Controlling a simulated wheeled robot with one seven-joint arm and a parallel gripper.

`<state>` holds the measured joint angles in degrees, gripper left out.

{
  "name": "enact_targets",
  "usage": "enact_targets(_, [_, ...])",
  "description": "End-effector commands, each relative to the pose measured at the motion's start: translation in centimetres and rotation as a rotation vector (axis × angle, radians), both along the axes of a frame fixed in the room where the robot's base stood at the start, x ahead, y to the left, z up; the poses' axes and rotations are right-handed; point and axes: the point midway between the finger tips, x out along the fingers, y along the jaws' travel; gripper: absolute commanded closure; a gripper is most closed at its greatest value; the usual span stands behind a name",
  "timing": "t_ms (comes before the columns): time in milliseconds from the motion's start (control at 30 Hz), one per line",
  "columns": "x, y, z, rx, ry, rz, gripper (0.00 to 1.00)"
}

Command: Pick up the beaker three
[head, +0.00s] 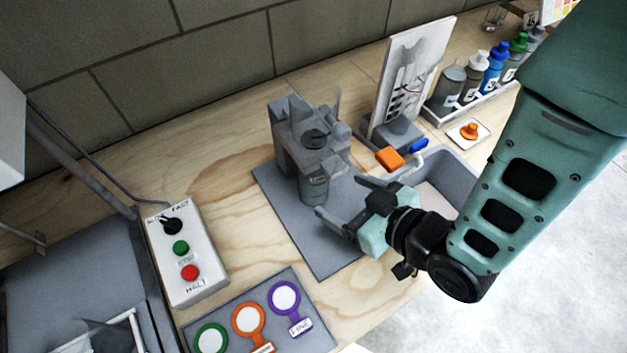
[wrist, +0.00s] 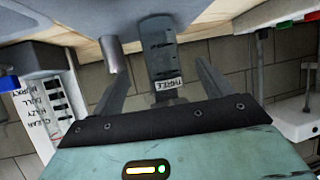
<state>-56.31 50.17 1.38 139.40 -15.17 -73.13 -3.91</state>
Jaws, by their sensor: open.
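A dark grey beaker (head: 314,187) stands at the front of a grey block-shaped stand on a grey mat. In the wrist view the beaker (wrist: 157,48) shows a label reading THREE, and the picture is upside down. My gripper (head: 340,197) is open, level, and just to the right of the beaker in the head view. In the wrist view my gripper (wrist: 160,72) has one finger on each side of the beaker's outline, with gaps on both sides. I cannot tell how far the fingertips reach along it.
A grey bin (head: 458,170) lies behind my wrist. An orange block (head: 389,159) and a blue piece (head: 419,146) sit near its edge. An upright panel (head: 412,80) and a rack of bottles (head: 474,76) stand behind. A switch box (head: 186,255) is at left.

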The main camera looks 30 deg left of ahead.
Motion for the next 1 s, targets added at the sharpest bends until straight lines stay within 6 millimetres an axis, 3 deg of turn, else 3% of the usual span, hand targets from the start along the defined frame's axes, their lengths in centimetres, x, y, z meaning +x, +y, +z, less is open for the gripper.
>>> enact_targets(200, [0.9, 3.0, -1.3, 0.0, 0.0, 0.001, 0.22])
enact_targets(467, [1.2, 4.5, -2.2, -0.001, 0.001, 0.001, 0.22])
enact_targets(700, [2.0, 7.4, -3.9, -0.001, 0.0, 0.001, 0.22])
enact_targets(1000, [2.2, 8.2, -4.4, 0.0, 0.0, 0.0, 0.22])
